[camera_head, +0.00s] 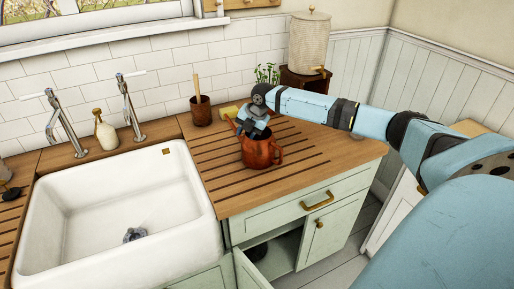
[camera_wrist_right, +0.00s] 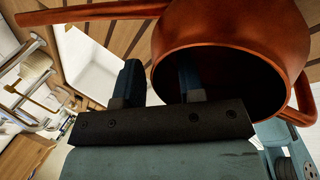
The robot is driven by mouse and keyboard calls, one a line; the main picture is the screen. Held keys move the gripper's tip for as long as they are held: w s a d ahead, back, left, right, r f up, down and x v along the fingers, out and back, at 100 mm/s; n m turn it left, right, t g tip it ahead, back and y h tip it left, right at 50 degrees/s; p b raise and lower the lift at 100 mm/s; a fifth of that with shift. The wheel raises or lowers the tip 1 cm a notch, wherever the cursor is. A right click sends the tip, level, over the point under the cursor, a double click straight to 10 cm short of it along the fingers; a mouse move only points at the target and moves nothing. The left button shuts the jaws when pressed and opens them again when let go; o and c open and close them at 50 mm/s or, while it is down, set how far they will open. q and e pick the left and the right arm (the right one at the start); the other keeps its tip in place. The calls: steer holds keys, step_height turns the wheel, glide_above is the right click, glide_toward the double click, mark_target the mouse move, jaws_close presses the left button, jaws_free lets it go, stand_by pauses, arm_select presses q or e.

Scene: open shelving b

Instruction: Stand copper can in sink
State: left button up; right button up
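The copper can (camera_head: 262,152) is a watering can with a spout and a handle. It stands upright on the grooved wooden counter (camera_head: 225,185), to the right of the white sink (camera_head: 190,225). My right gripper (camera_head: 254,122) is over its top. In the right wrist view, the can (camera_wrist_right: 225,28) shows its dark opening. There my right gripper (camera_wrist_right: 160,80) is open, one finger outside the rim and the other in front of or inside the opening, with a gap between them. The sink basin is empty apart from its drain (camera_head: 134,234). My left gripper is out of view.
Behind the can are a yellow sponge (camera_head: 229,112), a brown pot with a wooden handle (camera_head: 201,110) and a green plant (camera_head: 266,74). Taps (camera_head: 130,105) and a soap bottle (camera_head: 105,132) stand behind the sink. A cabinet door (camera_head: 250,272) below hangs open.

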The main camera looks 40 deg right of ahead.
jaws_close()
stand_by(1.3)
